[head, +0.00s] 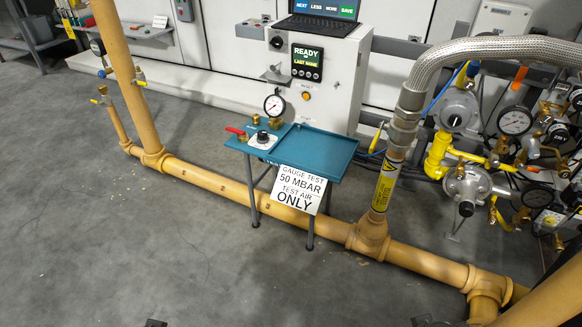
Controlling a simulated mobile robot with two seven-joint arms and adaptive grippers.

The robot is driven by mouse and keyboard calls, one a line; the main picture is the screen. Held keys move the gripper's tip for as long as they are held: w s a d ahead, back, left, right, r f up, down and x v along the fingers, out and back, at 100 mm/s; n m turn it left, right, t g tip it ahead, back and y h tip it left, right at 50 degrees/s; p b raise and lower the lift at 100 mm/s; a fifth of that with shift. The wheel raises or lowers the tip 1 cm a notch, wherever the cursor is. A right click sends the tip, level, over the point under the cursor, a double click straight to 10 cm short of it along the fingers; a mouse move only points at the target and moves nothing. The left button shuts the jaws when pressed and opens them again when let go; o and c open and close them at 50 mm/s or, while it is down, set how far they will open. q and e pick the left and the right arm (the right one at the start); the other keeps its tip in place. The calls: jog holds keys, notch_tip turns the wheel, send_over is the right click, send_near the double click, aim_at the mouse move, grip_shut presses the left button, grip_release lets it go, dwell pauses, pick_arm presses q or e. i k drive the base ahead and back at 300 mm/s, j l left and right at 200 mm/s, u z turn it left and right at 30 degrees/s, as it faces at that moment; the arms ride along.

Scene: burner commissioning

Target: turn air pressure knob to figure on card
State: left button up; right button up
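The air pressure knob (262,136) is a small black knob on a white dial plate, on the left of a small teal table (318,150). The marks on its dial are too small to read. A round white pressure gauge (274,105) stands on a brass fitting just behind the knob; its reading is not clear. The white card (299,189) hangs at the table's front edge and reads "GAUGE TEST 50 MBAR TEST AIR ONLY". Small dark parts at the bottom edge are too cut off to identify.
A red-handled valve (237,131) sits left of the knob. A yellow pipe (210,180) runs low across the floor, passing by the table's legs. A white control cabinet (335,75) stands behind, and a braided hose (480,50) and gas valves are right. The floor in front is clear.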

aim_at(262, 135)
jog(key=i+j, duration=0.1)
jog(key=j, duration=0.2)
jog(key=i+j, duration=0.1)
jog(key=j, duration=0.25)
jog(key=i+j, duration=0.15)
jog(key=j, duration=0.15)
jog(key=i+j, duration=0.1)
jog(key=j, duration=0.25)
jog(key=i+j+z, duration=0.1)
jog(key=j+z, duration=0.2)
jog(key=z, duration=0.15)
jog(key=j+z, duration=0.35)
jog(key=z, duration=0.55)
